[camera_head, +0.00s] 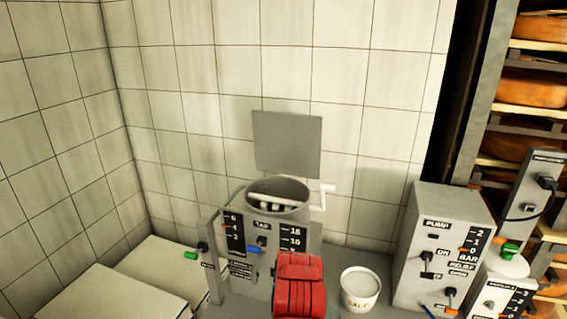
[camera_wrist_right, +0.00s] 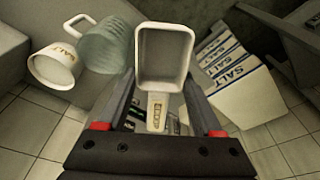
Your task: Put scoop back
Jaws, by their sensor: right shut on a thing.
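My right gripper (camera_wrist_right: 160,90) is shut on the handle of a white scoop (camera_wrist_right: 165,22) in the right wrist view. The scoop's square bowl points away from the gripper and looks empty. A white tub marked SALT (camera_wrist_right: 52,70) is at the upper left there, apart from the scoop. A white tub (camera_head: 360,290) with pale contents stands on the counter in the head view. My left gripper is not in view.
In the wrist view, a clear ribbed vessel (camera_wrist_right: 105,45) is left of the scoop and SALT packets (camera_wrist_right: 225,60) are at the right. In the head view, a vat (camera_head: 278,188) with a panel stands behind, a pump unit (camera_head: 432,235) right of the tub, and cheese shelves (camera_head: 530,120) far right.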

